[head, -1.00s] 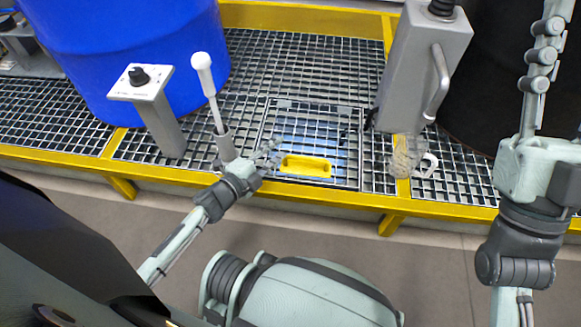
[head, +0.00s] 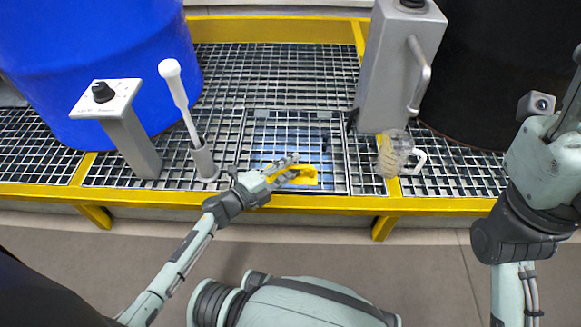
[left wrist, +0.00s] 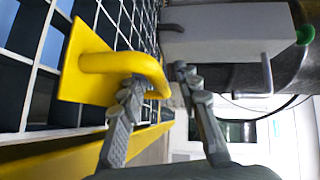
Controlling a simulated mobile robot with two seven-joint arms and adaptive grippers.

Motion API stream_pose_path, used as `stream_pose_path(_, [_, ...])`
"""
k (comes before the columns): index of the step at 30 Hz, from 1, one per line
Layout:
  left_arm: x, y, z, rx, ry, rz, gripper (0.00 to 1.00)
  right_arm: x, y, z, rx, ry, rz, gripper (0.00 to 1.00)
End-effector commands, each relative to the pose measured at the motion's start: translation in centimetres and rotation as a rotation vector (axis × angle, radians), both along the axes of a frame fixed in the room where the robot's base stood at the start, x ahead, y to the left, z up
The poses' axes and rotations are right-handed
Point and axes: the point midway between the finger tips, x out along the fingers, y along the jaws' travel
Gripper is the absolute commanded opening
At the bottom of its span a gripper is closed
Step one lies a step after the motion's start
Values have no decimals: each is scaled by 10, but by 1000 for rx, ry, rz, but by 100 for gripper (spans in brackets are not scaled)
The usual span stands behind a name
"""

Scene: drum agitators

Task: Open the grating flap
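The grating flap (head: 318,129) is a framed square of mesh lying flat in the walkway grating, with blue showing beneath it. Its yellow handle (head: 306,175) sits at the front edge and is partly hidden by my left gripper (head: 294,166). In the left wrist view the handle (left wrist: 112,63) is a yellow loop on a plate. My left gripper (left wrist: 160,78) is open there, with one finger overlapping the loop and the other beyond its curved end. A firm hold does not show. My right gripper (head: 561,100) is at the right edge, cut off by the frame, its opening unclear.
A white-handled lever (head: 178,92) in a grey socket and a knob post (head: 128,125) stand left of the flap. A grey box with a handle (head: 398,65) and a clear mug (head: 393,153) stand right. Blue and black drums are behind. A yellow rail (head: 440,205) edges the front.

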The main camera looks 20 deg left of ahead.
Motion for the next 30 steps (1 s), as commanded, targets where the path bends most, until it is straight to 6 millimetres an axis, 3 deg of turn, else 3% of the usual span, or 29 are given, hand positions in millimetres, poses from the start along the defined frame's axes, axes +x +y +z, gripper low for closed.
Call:
stream_pose_path(7, [1, 0, 0, 0, 0, 0, 31, 0, 0, 0, 0, 0, -1, 40])
stream_pose_path(15, [0, 0, 0, 0, 0, 1, 0, 0, 0, 0, -1, 0, -1, 40])
stream_pose_path(30, [1, 0, 2, 0, 4, 1, 0, 0, 0, 3, -1, 0, -1, 40])
